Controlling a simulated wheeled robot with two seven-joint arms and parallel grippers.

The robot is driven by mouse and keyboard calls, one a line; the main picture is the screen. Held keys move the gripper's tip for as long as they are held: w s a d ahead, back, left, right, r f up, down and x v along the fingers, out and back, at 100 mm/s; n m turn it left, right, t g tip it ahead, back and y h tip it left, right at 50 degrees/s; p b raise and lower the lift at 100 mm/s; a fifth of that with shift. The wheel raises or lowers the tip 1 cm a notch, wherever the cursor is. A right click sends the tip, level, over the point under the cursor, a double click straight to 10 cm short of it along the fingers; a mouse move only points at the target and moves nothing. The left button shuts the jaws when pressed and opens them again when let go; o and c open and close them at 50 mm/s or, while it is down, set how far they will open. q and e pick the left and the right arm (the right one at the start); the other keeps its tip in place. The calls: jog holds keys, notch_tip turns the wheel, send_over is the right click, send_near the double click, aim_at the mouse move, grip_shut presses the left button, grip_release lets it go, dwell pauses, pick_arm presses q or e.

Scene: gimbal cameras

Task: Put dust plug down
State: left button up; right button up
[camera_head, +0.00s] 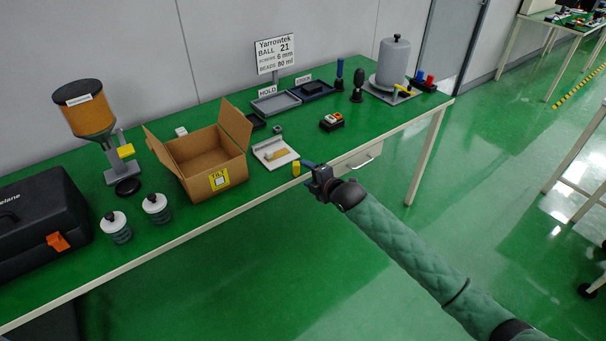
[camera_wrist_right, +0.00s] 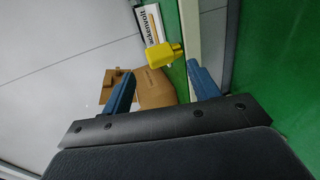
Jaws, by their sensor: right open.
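The dust plug, a small yellow piece (camera_head: 296,168), stands upright near the front edge of the green table (camera_head: 232,199) in the head view. My right gripper (camera_head: 308,166) is just to the right of it at the table edge. In the right wrist view the yellow plug (camera_wrist_right: 165,54) shows just beyond the tips of the two spread blue fingers (camera_wrist_right: 160,71). The right gripper is open with nothing between its fingers. Whether a finger touches the plug I cannot tell. My left gripper is not in view.
An open cardboard box (camera_head: 203,166) and a white fixture plate (camera_head: 270,155) stand left of the plug. Free green tabletop lies left of the plug.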

pick_arm(q)
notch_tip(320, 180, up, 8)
jog(key=b, duration=0.1)
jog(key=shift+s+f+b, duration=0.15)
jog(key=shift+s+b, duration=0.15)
pick_arm(e)
jog(key=v, duration=0.8)
